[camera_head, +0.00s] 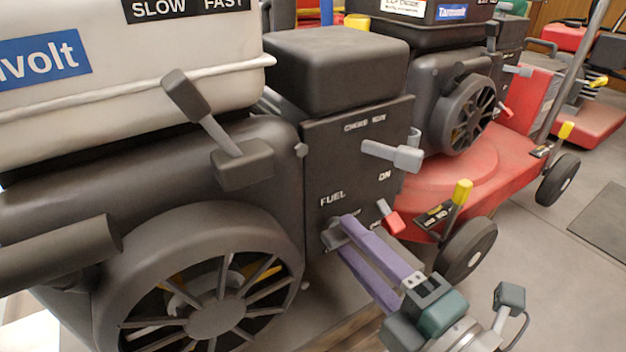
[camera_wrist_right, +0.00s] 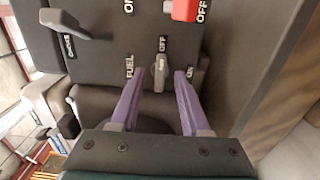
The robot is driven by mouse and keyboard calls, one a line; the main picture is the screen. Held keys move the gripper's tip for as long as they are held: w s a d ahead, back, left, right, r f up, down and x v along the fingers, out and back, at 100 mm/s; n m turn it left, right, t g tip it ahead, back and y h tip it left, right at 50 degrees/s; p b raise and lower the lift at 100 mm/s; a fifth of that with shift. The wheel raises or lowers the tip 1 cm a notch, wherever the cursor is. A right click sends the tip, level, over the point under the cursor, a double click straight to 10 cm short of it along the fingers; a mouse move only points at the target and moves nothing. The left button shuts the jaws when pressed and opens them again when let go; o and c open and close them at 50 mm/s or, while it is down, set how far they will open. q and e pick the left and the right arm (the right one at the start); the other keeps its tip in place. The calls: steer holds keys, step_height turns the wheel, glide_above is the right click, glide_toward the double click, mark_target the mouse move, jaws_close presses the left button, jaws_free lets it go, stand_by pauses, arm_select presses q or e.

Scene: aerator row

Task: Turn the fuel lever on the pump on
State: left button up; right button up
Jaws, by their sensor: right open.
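The fuel lever (camera_head: 329,239) is a small grey lever low on the dark control panel (camera_head: 322,160) of the nearest engine, near the word FUEL. In the right wrist view the lever (camera_wrist_right: 158,78) lies between my two purple fingers, with OFF printed above it and ON to its right. My right gripper (camera_head: 343,228) is open, its fingertips at the panel on either side of the lever. In the right wrist view a gap shows between the lever and each finger of the gripper (camera_wrist_right: 159,82). In the head view the fingers partly hide the lever. My left gripper is not in view.
A red switch (camera_head: 389,219) sits just right of my fingers, and a grey choke lever (camera_head: 393,153) sits above. A throttle lever (camera_head: 205,118) and round fan guard (camera_head: 215,315) are left.

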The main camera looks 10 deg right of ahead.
steer(key=shift+w+a, duration=0.15)
steer(key=shift+a, duration=0.1)
steer(key=shift+c, duration=0.2)
steer(key=shift+d, duration=0.1)
jaws_close()
